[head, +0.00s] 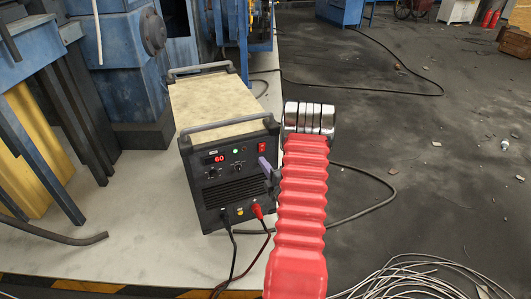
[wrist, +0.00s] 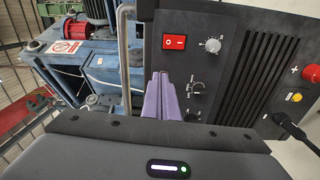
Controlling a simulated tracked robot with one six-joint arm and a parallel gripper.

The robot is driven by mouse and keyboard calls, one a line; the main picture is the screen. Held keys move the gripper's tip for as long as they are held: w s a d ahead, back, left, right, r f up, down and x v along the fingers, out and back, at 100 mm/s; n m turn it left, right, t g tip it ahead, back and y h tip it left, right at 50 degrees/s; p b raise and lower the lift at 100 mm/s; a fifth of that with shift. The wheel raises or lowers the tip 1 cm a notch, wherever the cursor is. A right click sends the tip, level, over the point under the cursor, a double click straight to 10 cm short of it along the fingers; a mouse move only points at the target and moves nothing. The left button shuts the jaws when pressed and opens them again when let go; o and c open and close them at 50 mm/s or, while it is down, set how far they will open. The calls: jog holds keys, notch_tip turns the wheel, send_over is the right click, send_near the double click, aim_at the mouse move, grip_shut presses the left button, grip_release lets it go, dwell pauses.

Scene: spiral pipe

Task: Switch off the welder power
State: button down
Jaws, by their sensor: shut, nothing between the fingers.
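The welder (head: 220,110) is a dark box with a beige top and two handles, standing on the pale floor. Its front panel shows a lit red display reading 60 (head: 217,159). The red power switch (head: 262,147) is at the panel's upper right. In the wrist view the panel appears turned, with the red switch (wrist: 174,41) near the top, beside a white dial (wrist: 211,45). My gripper (head: 264,163) has purple fingers, shut and empty, close to the panel just below the switch. In the wrist view the fingertips (wrist: 159,75) are just below the switch, with no clear contact.
Red and black cables (head: 258,212) plug into the panel's lower part and hang to the floor. Blue machinery (head: 110,60) stands at the left. A coil of pale wire (head: 415,280) lies at the front right. The dark floor at the right is mostly open, with small debris.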

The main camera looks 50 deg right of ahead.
aim_at(262, 146)
jog(key=s+d+f+h, duration=0.1)
jog(key=s+f, duration=0.3)
jog(key=s, duration=0.2)
jog(key=shift+n+t+h, duration=0.3)
jog(key=shift+t, duration=0.1)
jog(key=x, duration=1.4)
